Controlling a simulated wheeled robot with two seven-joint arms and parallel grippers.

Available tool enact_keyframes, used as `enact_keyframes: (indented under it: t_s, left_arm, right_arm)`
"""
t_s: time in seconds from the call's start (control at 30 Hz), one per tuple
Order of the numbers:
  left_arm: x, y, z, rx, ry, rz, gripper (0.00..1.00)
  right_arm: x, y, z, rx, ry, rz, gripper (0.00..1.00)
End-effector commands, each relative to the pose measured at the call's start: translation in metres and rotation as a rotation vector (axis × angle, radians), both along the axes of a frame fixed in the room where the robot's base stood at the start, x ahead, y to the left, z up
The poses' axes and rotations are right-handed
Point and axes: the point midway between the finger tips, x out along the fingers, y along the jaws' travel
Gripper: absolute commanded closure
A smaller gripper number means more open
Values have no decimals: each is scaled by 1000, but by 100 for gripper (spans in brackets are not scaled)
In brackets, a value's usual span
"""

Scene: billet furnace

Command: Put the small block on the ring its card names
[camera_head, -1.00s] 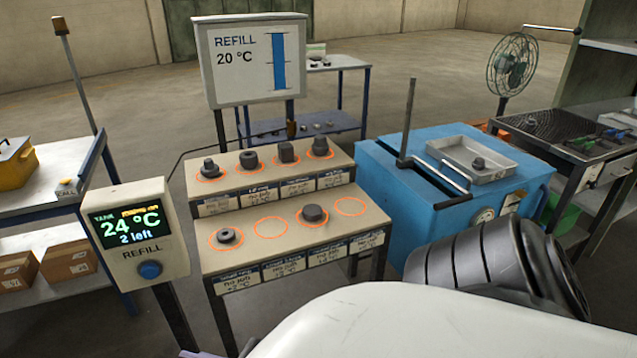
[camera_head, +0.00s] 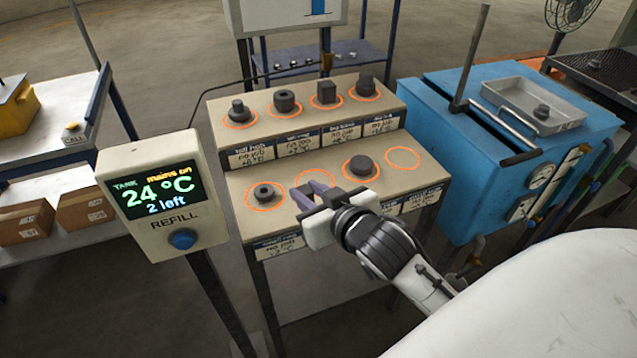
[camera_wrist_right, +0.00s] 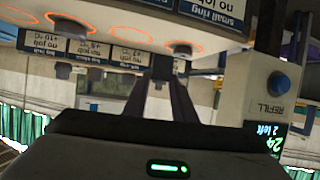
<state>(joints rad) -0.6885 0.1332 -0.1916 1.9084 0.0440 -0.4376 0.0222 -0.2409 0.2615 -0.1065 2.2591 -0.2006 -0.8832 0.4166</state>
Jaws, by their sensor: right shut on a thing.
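My right gripper (camera_head: 310,195) is over the front tier of the stepped stand (camera_head: 236,215). It is shut on a small dark grey block (camera_head: 302,191), which also shows between the fingertips in the right wrist view (camera_wrist_right: 162,66). The block is at the near side of the second orange ring (camera_head: 318,176), which is partly hidden by the gripper; I cannot tell whether block and stand touch. Left of it a small ring-shaped part (camera_head: 264,192) sits in its orange ring; right of it are a dark hexagonal block (camera_head: 361,166) and an empty ring (camera_head: 403,157). My left gripper is not in view.
The back tier holds several dark parts in rings, including a square block (camera_head: 326,91). Cards (camera_head: 250,155) line both tiers. The refill panel (camera_head: 160,195) stands close on the left. A blue machine (camera_head: 440,140) with a metal tray (camera_head: 520,95) stands on the right.

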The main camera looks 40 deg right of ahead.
Motion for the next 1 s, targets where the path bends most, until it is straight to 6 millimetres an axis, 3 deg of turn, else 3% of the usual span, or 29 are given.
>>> enact_keyframes:
  t_s: [0.03,0.13,0.37,0.7,0.87,1.0]
  left_arm:
    - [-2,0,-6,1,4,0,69]
    - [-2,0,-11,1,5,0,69]
    - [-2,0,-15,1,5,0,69]
    - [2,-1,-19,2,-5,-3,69]
    - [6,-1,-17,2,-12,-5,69]
    - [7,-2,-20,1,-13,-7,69]
  right_arm:
    - [21,-16,9,-6,-16,-26,100]
    - [49,-43,24,0,-17,-73,100]
    - [80,-76,49,21,-19,-138,100]
    - [82,-79,-4,25,-14,-144,100]
    - [82,-79,-14,25,-17,-144,100]
    - [82,-79,-33,25,-14,-144,100]
